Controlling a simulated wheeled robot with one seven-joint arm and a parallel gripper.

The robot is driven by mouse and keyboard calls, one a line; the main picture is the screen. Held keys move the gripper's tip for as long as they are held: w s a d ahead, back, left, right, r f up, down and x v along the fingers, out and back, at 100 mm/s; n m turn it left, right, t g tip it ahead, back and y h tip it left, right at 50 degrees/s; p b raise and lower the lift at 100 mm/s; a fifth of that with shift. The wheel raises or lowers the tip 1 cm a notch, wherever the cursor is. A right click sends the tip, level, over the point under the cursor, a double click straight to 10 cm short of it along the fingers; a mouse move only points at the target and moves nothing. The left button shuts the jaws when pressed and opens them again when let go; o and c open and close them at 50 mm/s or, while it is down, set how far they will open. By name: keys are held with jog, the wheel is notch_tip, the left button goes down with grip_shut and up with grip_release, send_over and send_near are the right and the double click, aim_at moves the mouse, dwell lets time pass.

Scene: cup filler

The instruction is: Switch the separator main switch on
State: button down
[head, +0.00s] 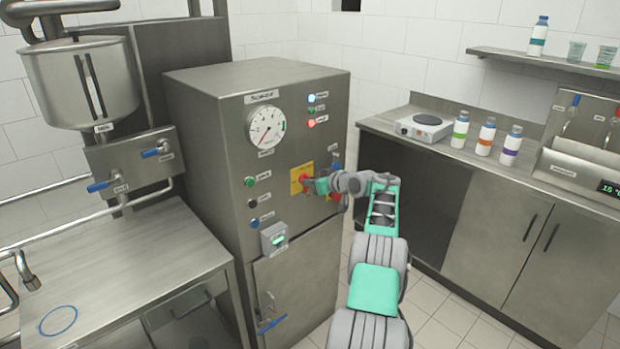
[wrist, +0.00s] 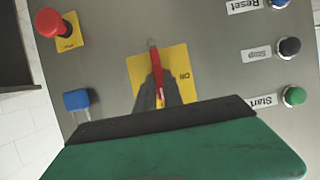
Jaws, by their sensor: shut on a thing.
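The separator cabinet (head: 262,90) stands in the middle of the head view, its control panel facing me. The main switch is a red handle (wrist: 157,75) on a yellow plate (wrist: 172,62); the plate also shows in the head view (head: 297,173). My gripper (wrist: 158,92) is at the switch, with its dark fingers shut on the red handle. In the wrist view the handle runs roughly up and down the picture. In the head view my gripper (head: 312,186) hides most of the handle. The plate's lettering is upside down in the wrist view and partly covered.
A red mushroom button (wrist: 50,23) and a blue part (wrist: 77,100) sit beside the switch. Green (wrist: 294,96), black (wrist: 290,47) and blue buttons line the other side. A gauge (head: 266,131) is above. A counter (head: 440,152) with a hotplate and bottles stands right.

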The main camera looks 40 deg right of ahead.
jog(key=shift+r, duration=0.1)
jog(key=c, duration=1.5)
grip_release()
jog(key=shift+o, duration=0.2)
jog(key=b+v, duration=0.2)
jog(key=v, duration=0.5)
jog(key=shift+s, duration=0.4)
jog(key=shift+d, duration=0.1)
